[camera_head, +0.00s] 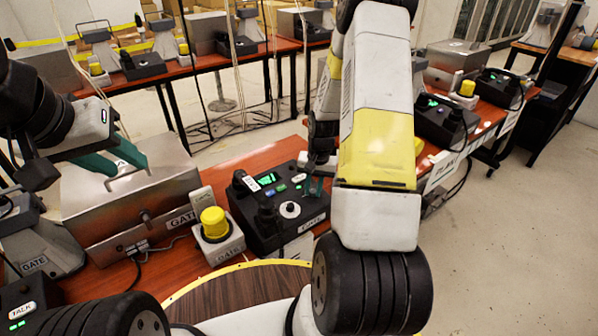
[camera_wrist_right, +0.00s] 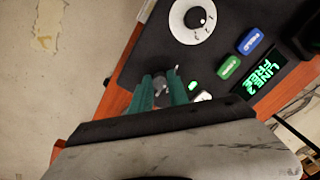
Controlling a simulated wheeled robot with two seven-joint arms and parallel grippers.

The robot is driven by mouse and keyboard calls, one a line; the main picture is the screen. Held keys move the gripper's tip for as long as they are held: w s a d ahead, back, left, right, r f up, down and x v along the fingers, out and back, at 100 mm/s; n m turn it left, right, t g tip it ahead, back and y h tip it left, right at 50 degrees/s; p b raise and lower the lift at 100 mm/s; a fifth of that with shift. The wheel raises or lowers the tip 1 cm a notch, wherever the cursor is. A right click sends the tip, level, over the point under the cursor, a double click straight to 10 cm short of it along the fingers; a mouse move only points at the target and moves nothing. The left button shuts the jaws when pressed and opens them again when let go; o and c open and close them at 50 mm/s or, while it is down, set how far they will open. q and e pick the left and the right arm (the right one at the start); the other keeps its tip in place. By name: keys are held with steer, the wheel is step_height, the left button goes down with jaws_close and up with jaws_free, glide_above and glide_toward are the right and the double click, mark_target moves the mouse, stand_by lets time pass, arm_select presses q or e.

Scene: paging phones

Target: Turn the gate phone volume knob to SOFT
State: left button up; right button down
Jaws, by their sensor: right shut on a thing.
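The gate phone is a black desk unit (camera_head: 262,232) with a green-lit display, at the middle of the head view. My right gripper (camera_head: 316,186) is at its right side. In the right wrist view the green fingers of this gripper (camera_wrist_right: 161,80) are shut on a small grey knob (camera_wrist_right: 159,85), apparently the volume knob. Its pointer and any SOFT mark are hidden or too small to read. A white dial with a black centre (camera_wrist_right: 195,18) sits beside it on the panel.
The metal box (camera_head: 150,195) with a GATE label stands left of the phone. A yellow button on a white base (camera_head: 215,222) stands between them. Several similar phone stations line the tables behind. A round wooden surface (camera_head: 235,295) is in front.

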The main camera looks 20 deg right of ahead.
mark_target(315, 193)
steer(key=shift+n, duration=1.8)
steer(key=c, duration=1.3)
jaws_free()
steer(key=shift+o, duration=0.2)
steer(key=shift+s+d+r, duration=0.1)
steer(key=shift+s+r, duration=0.1)
steer(key=shift+r, duration=1.75)
steer(key=shift+s+d+r, duration=0.1)
steer(key=shift+s+r, duration=0.05)
steer(key=shift+r, duration=1.8)
